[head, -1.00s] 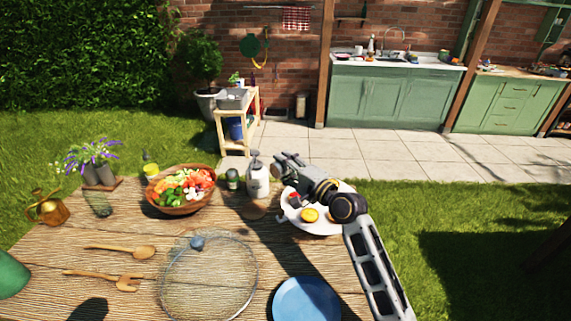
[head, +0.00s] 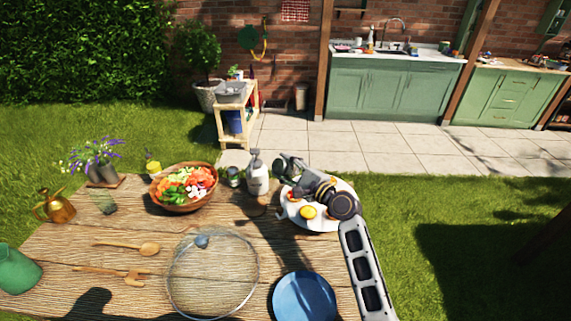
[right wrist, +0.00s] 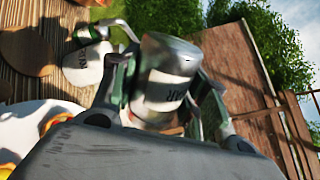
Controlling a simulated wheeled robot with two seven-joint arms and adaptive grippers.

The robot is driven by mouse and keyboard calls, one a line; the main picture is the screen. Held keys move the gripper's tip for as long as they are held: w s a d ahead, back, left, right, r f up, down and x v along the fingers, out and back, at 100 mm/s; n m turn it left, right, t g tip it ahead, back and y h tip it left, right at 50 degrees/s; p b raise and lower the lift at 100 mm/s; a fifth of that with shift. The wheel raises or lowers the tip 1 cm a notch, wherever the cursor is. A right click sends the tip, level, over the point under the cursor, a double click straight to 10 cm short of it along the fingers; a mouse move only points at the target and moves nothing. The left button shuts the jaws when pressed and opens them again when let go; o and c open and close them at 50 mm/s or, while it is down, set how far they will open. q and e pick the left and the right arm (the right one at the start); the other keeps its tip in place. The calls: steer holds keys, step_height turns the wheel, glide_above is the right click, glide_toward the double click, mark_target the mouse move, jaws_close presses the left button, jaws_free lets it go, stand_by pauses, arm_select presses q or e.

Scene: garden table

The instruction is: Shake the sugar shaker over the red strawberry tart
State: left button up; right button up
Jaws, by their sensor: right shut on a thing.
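My right gripper (head: 287,166) is above the back left part of a white plate (head: 327,224) at the table's back right. In the right wrist view it is shut on the sugar shaker (right wrist: 168,80), a silvery cylinder with a pale label ending in "AR", which looks tilted. The shaker is hard to make out in the head view. The red strawberry tart (head: 293,197) shows in part on the plate, below the gripper and partly hidden by my arm. A yellow tart (head: 308,212) lies nearer the front. My left gripper is out of view.
A white pump bottle (head: 257,177) and a small dark jar (head: 233,177) stand left of the plate. A wooden salad bowl (head: 183,203) is further left. A glass dome (head: 212,275) and a blue plate (head: 304,299) are in front.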

steer(key=shift+w+d+m+p, duration=0.1)
steer(key=shift+w+m+p, duration=0.05)
steer(key=shift+m+p, duration=0.55)
steer(key=shift+w+d+f+m+p, duration=0.1)
steer(key=shift+d+f+m+p, duration=0.05)
steer(key=shift+m+p, duration=0.55)
steer(key=shift+w+d+f+m+p, duration=0.1)
steer(key=shift+m+p, duration=0.3)
steer(key=shift+w+f+m+p, duration=0.1)
steer(key=shift+m+p, duration=0.3)
steer(key=shift+p, duration=0.05)
steer(key=shift+d+f+m, duration=0.15)
steer(key=shift+m, duration=0.25)
steer(key=shift+w+p, duration=0.1)
steer(key=shift+p, duration=0.25)
step_height(320, 180, up, 4)
steer(key=shift+r, duration=0.2)
step_height(320, 180, down, 5)
steer(key=shift+r, duration=0.55)
step_height(320, 180, up, 4)
steer(key=shift+r, duration=0.1)
step_height(320, 180, down, 5)
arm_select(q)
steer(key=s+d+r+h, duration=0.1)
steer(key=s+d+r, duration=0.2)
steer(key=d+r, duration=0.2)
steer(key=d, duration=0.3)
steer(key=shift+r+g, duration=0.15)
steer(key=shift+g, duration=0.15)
